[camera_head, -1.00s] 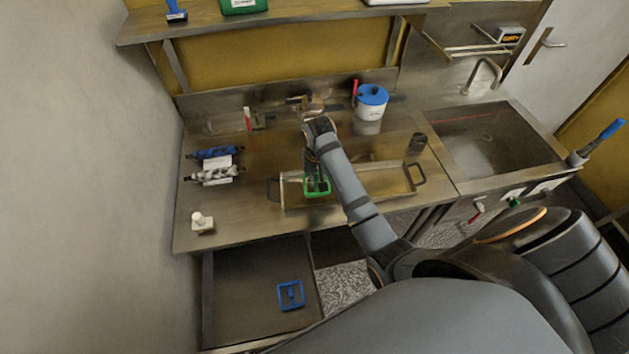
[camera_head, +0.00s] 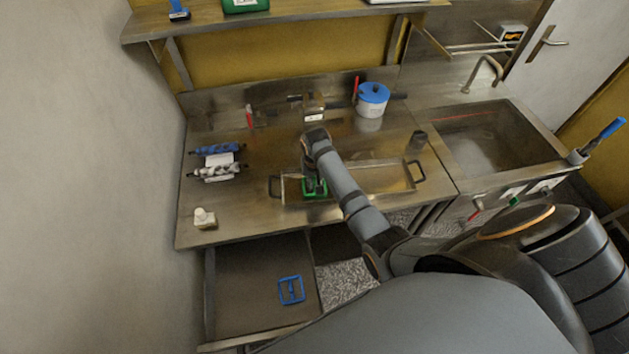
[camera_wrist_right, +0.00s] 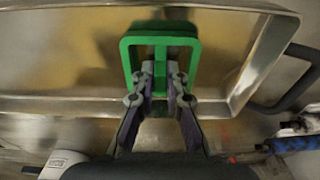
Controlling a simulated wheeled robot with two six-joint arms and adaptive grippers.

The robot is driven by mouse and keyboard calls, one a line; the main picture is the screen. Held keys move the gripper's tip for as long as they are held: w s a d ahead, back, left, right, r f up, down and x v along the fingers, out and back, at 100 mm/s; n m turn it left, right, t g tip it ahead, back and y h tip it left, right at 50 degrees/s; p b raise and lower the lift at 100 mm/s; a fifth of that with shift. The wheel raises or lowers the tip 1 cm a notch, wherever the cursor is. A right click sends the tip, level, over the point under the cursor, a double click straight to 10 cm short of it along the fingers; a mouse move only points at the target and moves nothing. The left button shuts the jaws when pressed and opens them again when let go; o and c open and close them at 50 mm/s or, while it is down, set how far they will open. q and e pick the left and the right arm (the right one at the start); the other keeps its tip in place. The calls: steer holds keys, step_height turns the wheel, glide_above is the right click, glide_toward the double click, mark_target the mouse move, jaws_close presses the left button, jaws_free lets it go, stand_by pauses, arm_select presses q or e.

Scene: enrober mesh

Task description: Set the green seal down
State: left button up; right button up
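The green seal (camera_head: 314,188) is a square green frame with a bar across its middle. In the head view it is at the left part of the shallow metal tray (camera_head: 345,198). My right gripper (camera_head: 310,176) is above it. In the right wrist view, the two fingertips (camera_wrist_right: 160,84) close from both sides on the middle bar of the green seal (camera_wrist_right: 191,43). The frame overlaps the floor of the tray (camera_wrist_right: 60,104) there. I cannot tell whether the seal touches the tray floor. My left gripper is not in view.
A blue frame (camera_head: 291,290) lies on the lower shelf. Blue and grey rollers (camera_head: 217,150) and a white piece (camera_head: 204,217) are at the left of the counter. The sink (camera_head: 500,140) is farther right.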

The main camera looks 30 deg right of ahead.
steer(key=o, duration=0.4)
steer(key=shift+c, duration=0.2)
step_height(320, 180, up, 12)
steer(key=s+b, duration=0.1)
steer(key=shift+s+a+r, duration=0.15)
steer(key=shift+a, duration=0.1)
